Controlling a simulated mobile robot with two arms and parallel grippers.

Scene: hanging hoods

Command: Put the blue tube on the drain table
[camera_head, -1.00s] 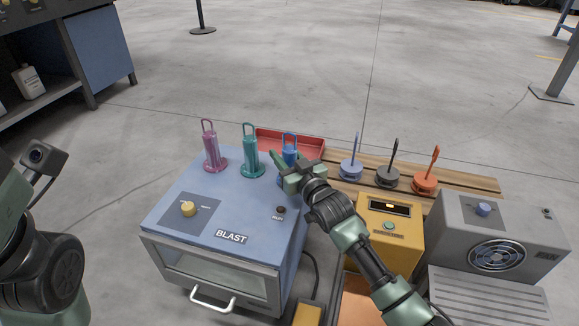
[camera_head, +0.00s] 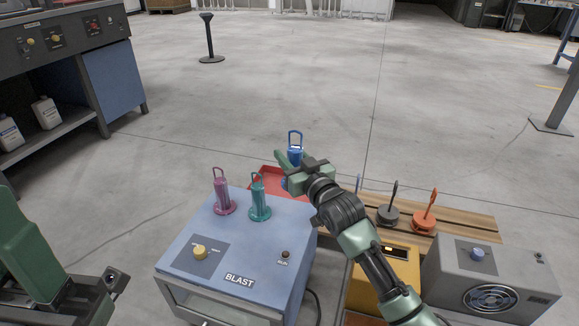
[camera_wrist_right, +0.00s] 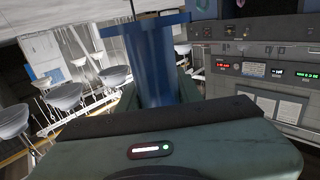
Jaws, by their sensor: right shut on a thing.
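The blue tube (camera_head: 295,152), with a looped handle on top, is held upright in my right gripper (camera_head: 291,163). It is raised above the back right of the blue BLAST box. In the right wrist view the blue tube (camera_wrist_right: 158,65) stands between the fingers, which are mostly hidden. A purple tube (camera_head: 222,193) and a teal tube (camera_head: 260,200) stand on top of the box. My left arm shows at the left edge, but its gripper fingers cannot be made out. I cannot tell which surface is the drain table.
The BLAST box (camera_head: 235,250) stands at front centre. A red tray (camera_head: 262,180) lies behind it. A yellow box (camera_head: 400,260) and a grey fan unit (camera_head: 490,275) stand at front right.

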